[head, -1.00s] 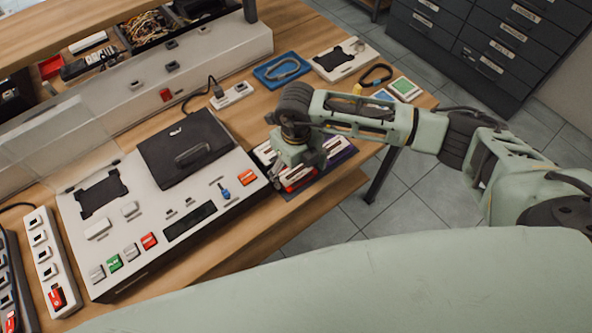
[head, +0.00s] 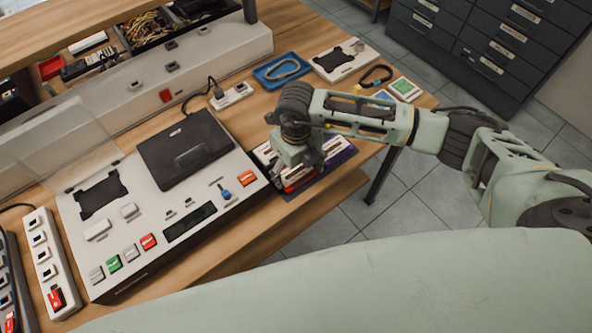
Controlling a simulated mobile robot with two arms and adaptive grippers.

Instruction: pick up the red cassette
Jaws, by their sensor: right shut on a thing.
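The red cassette (head: 299,186) sits in a dark rack (head: 318,180) of several cassettes at the front edge of the wooden bench, right of the white machine. Only its near part shows, with a pale label. My right gripper (head: 296,174) points down over it and is shut on it. The fingertips are small and partly hidden behind the gripper body. The cassette still appears at rack height among the others. My left gripper is not in view.
The white machine (head: 233,188) with a dark lid stands close left of the gripper. A power strip (head: 232,95) lies behind the machine. The floor in front is open.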

